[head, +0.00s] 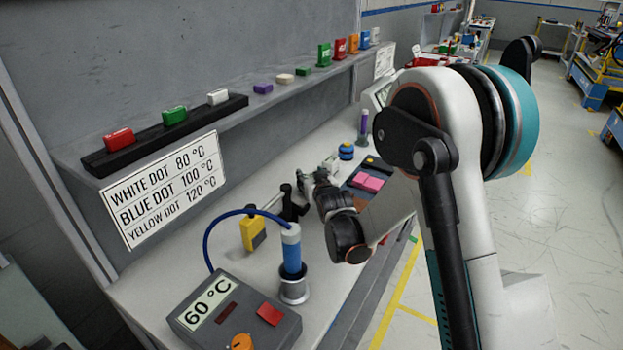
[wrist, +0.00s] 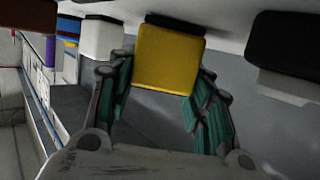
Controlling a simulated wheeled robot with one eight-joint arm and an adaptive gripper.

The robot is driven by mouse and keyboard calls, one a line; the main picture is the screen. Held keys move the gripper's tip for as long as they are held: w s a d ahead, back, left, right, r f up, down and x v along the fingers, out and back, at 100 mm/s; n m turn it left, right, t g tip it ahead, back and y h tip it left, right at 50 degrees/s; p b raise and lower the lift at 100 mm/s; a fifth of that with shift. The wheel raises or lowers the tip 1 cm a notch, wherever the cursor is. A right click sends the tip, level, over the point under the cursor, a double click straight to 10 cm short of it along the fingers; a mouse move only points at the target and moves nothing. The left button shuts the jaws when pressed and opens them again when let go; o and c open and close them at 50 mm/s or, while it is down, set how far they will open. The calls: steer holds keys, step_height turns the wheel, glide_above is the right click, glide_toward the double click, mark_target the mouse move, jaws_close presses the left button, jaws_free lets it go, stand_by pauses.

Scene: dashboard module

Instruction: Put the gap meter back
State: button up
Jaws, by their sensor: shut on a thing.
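The gap meter appears to be the yellow block with a dark face (head: 253,232), upright at the wall side of the light bench (head: 190,262). In the wrist view the yellow block (wrist: 166,60) fills the space between my fingertips, a dark patch at its upper edge. My gripper (head: 283,205) reaches it from the right in the head view, and its two green-padded fingers (wrist: 160,85) are shut on the block's sides. I cannot tell whether the block touches the bench.
A blue handle (head: 291,250) stands in a grey holder (head: 294,288) right in front, its blue cable running to the 60 °C box (head: 235,315). A shelf with coloured blocks (head: 174,115) runs along the wall.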

steer(key=shift+f, duration=0.2)
steer(key=o, duration=1.2)
steer(key=shift+o, duration=0.2)
steer(key=shift+r, duration=0.15)
